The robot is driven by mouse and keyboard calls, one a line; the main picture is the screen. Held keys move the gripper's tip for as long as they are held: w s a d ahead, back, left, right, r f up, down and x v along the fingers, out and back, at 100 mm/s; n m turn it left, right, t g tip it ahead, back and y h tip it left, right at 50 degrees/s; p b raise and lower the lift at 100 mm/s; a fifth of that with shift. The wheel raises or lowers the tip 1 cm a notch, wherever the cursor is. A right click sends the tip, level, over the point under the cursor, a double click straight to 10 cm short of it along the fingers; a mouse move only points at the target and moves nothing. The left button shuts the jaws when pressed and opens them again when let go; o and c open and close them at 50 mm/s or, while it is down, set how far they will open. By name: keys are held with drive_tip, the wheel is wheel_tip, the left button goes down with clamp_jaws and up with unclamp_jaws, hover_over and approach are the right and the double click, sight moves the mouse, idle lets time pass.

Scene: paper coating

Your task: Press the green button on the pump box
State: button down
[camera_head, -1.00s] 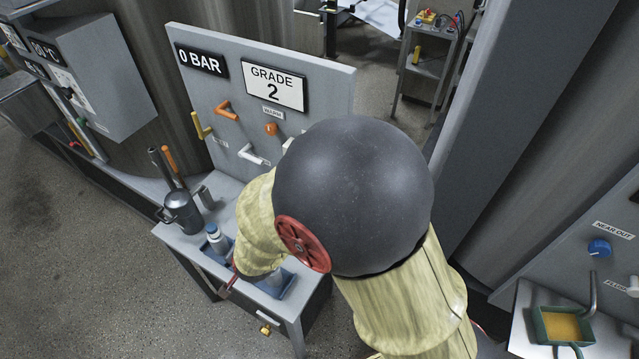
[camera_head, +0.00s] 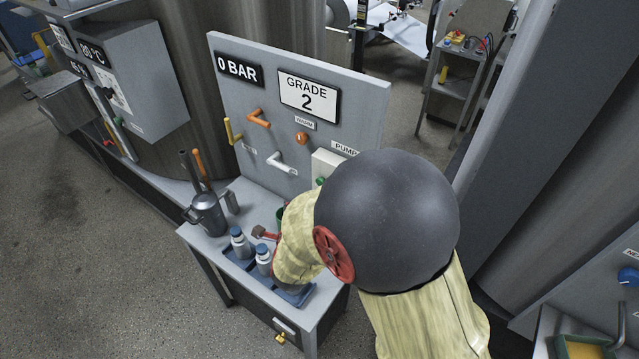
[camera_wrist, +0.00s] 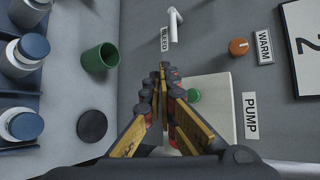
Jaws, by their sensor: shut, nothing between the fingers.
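The pump box (camera_head: 327,163) is a pale box on the upright grey panel, beside the PUMP label, partly hidden by my arm. Its green button (camera_head: 320,181) shows at the box's lower edge. In the wrist view, the pump box (camera_wrist: 217,108) lies right of my fingers, and the green button (camera_wrist: 194,95) sits just beside them. My gripper (camera_wrist: 164,76) is shut and empty.
White-and-blue bottles (camera_head: 241,244) stand in a blue tray (camera_head: 232,258) on the table. A grey can (camera_head: 207,214) stands at its left. A green cup (camera_wrist: 100,57) and a dark disc (camera_wrist: 92,126) are nearby. A white handle (camera_wrist: 174,25) and orange knob (camera_wrist: 238,47) project from the panel.

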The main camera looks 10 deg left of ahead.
drive_tip(key=w+d, duration=0.3)
drive_tip(key=w, duration=0.5)
drive_tip(key=shift+d, duration=0.2)
drive_tip(key=shift+w+d+b, duration=0.35)
drive_tip(key=shift+w+b, duration=0.55)
drive_tip(key=shift+b, duration=0.4)
idle(1.9)
drive_tip(key=shift+s, duration=0.1)
drive_tip(key=shift+s+a+b, duration=0.35)
drive_tip(key=shift+s+b, duration=0.05)
drive_tip(key=shift+s, duration=0.35)
